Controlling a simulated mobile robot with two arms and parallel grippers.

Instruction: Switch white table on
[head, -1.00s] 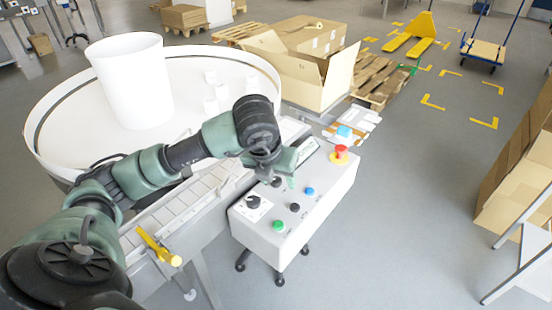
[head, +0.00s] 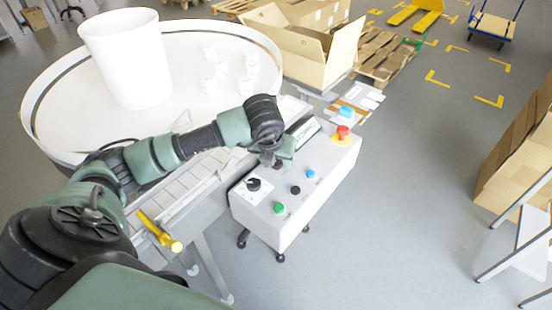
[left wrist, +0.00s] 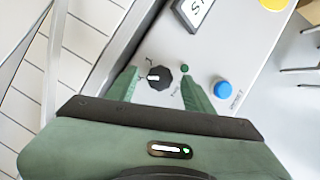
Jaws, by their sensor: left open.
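The white table (head: 190,120) is a large round white disc with a raised rim at the upper left of the head view. A light grey control box (head: 270,235) stands beside it. My left gripper (head: 277,163) points down at the box's top, over its far-left part. In the left wrist view my open left gripper (left wrist: 159,68) has one green finger on each side of a black rotary knob (left wrist: 154,80) with a white mark. Whether the fingers touch the knob I cannot tell. My right gripper is not in view.
The box also carries a second black knob (head: 253,184), a green button (head: 279,208), a black button (head: 295,190), a blue button (head: 311,174) and a red emergency stop (head: 343,132). A white bucket (head: 125,60) and several small white containers stand on the table.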

